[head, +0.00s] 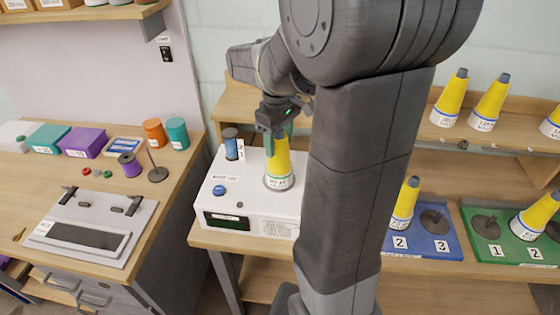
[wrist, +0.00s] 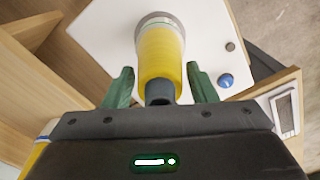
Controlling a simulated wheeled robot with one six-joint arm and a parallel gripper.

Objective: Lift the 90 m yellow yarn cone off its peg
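A yellow yarn cone (head: 279,168) with a dark tip stands upright on the round plate of a white device. My gripper (head: 278,140) is at its top, pointing down. In the wrist view the green fingers (wrist: 160,88) stand apart on either side of the cone (wrist: 160,55), with gaps visible, so it is open. Another yellow cone (head: 404,203) is upright on the blue board (head: 428,243), and one (head: 537,216) leans on the green board (head: 508,256). More yellow cones (head: 451,98) are on the shelf. Labels are too small to read for the 90 m one.
Empty dark pegs (head: 434,221) show on the boards. The left bench (head: 165,190) holds boxes, spools and a grey tool. My arm hides part of the middle.

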